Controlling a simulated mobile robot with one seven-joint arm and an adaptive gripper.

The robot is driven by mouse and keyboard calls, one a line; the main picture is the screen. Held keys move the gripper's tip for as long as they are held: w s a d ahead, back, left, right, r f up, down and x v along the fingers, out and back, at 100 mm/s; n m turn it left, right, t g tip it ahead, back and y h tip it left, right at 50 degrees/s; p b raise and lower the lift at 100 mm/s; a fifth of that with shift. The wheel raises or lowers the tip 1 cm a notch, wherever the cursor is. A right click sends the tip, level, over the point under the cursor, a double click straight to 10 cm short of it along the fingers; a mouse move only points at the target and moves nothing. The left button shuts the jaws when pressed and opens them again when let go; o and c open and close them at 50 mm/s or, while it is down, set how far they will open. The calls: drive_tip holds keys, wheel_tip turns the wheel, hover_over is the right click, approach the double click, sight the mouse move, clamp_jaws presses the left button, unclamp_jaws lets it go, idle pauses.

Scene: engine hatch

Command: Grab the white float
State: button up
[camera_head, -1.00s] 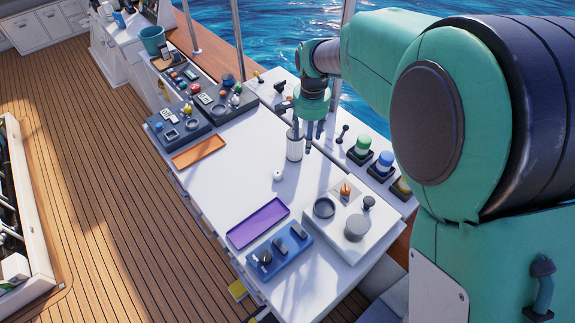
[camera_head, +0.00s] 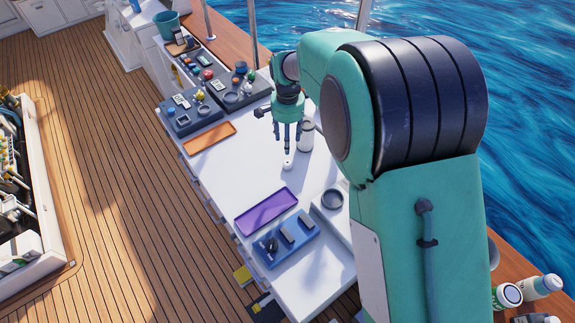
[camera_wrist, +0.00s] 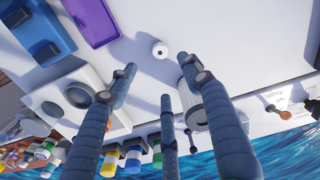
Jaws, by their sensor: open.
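The white float, a small round white piece with a dark spot on top, sits on the white worktop (camera_head: 215,165). In the head view the float (camera_head: 288,165) shows just below my fingertips. In the wrist view the float (camera_wrist: 160,50) lies beyond the open fingers and nothing touches it. My gripper (camera_head: 288,147) has three dark fingers pointing down. They show spread and empty in the wrist view (camera_wrist: 158,76). A larger white cylinder (camera_head: 306,136) stands just right of the fingers; a finger partly covers it in the wrist view (camera_wrist: 196,100).
A purple tray (camera_head: 266,210) and a blue block with dark fittings (camera_head: 286,238) lie toward the front. An orange tray (camera_head: 209,138) and control boxes (camera_head: 190,113) sit at the left and back. The worktop between the trays is clear.

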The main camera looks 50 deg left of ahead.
hover_over(287, 163)
wheel_tip(287, 163, down, 8)
drive_tip(key=shift+w+r+b, duration=0.1)
drive_tip(key=shift+w+b, duration=0.05)
drive_tip(key=shift+b, duration=0.2)
drive_tip(key=shift+f+b, duration=0.35)
drive_tip(key=shift+f, duration=2.25)
drive_tip(key=c, duration=0.9)
